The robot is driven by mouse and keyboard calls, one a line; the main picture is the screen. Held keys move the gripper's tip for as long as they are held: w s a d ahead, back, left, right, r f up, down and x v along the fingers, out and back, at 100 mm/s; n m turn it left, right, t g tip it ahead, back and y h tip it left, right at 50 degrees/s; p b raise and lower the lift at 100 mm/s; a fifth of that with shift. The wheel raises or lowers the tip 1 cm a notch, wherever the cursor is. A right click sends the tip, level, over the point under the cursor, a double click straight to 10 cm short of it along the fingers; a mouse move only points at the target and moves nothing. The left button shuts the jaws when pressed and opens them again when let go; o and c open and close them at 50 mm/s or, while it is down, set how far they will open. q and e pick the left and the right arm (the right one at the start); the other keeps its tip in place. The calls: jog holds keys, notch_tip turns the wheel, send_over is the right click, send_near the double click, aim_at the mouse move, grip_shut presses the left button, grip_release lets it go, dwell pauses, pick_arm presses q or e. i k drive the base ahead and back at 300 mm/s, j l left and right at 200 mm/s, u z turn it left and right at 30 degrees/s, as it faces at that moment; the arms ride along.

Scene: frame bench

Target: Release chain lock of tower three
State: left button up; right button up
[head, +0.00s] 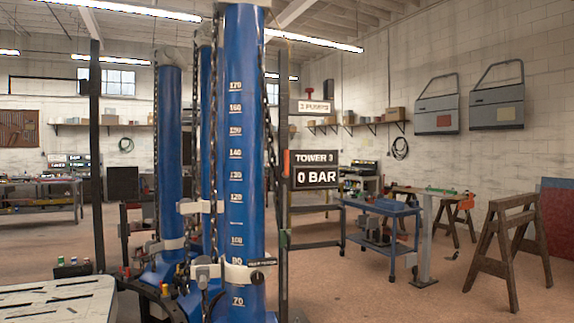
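A tall blue tower (240,150) with white height marks stands in the near middle. A sign beside it reads "TOWER 3" and "0 BAR" (316,172). A dark chain (269,120) hangs down along the tower's right side; another chain (214,110) runs on its left. Near the 80 mark a light collar (240,272) wraps the tower, with a small black lever-like part (263,262) on its right front. I cannot tell whether this part is the chain lock or how it is set. Neither of my grippers shows.
More blue towers (169,150) stand behind at left. A pale slotted bench top (55,300) is at lower left. A dark upright post (95,160) rises beside it. A blue cart (383,208) and wooden sawhorses (505,240) stand at right. Floor between is open.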

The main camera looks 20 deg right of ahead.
aim_at(285, 174)
jog(key=i+l, duration=0.5)
jog(key=i+l+z, duration=0.1)
jog(key=i+l, duration=0.8)
jog(key=i, duration=0.2)
jog(key=i+l+z, duration=0.1)
jog(key=i+l, duration=0.7)
jog(key=i, duration=0.25)
jog(key=l+z, duration=0.05)
